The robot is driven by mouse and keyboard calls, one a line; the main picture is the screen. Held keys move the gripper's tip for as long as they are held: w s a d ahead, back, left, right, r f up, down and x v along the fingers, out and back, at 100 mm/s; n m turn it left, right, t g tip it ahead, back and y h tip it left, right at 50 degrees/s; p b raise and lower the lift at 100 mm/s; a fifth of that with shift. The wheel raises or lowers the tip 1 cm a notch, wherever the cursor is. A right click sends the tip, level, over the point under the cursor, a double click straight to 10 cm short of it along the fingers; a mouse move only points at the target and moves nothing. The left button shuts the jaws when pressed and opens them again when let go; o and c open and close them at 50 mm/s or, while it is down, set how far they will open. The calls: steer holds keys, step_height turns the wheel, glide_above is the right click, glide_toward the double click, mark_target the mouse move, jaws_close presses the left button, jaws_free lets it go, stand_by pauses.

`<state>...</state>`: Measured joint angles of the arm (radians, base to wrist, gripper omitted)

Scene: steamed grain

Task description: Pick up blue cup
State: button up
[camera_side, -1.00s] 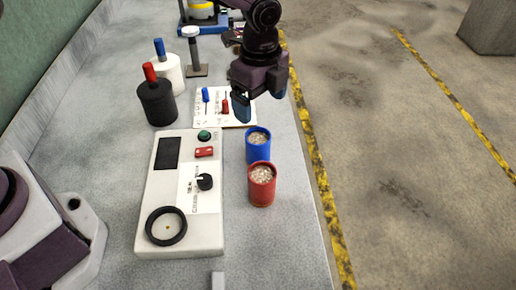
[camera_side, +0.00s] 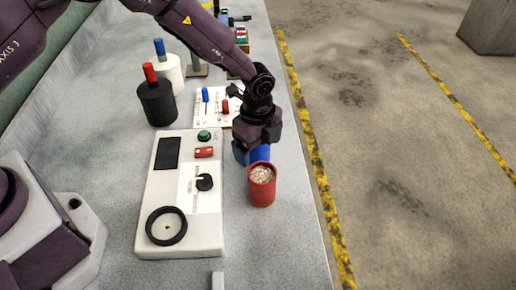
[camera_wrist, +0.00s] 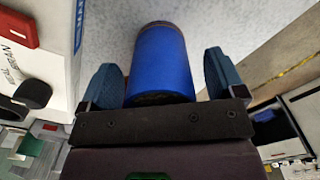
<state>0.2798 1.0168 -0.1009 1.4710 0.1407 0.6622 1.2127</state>
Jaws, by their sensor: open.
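The blue cup (camera_wrist: 162,62) lies between the two fingers of my gripper (camera_wrist: 160,78) in the wrist view. A gap shows on each side of it, so the fingers are open and apart from it. In the side view the blue cup (camera_side: 260,154) is mostly hidden behind my gripper (camera_side: 254,150), which is low over it. The cup's top and its contents are covered there.
A red cup (camera_side: 262,186) filled with grain stands just in front of the blue cup, very close. A white device (camera_side: 182,215) with a knob and buttons lies to the left. Black (camera_side: 157,103) and white (camera_side: 169,72) containers stand farther back.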

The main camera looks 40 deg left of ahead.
steer(key=shift+f, duration=0.25)
steer(key=c, duration=1)
steer(key=shift+r, duration=0.15)
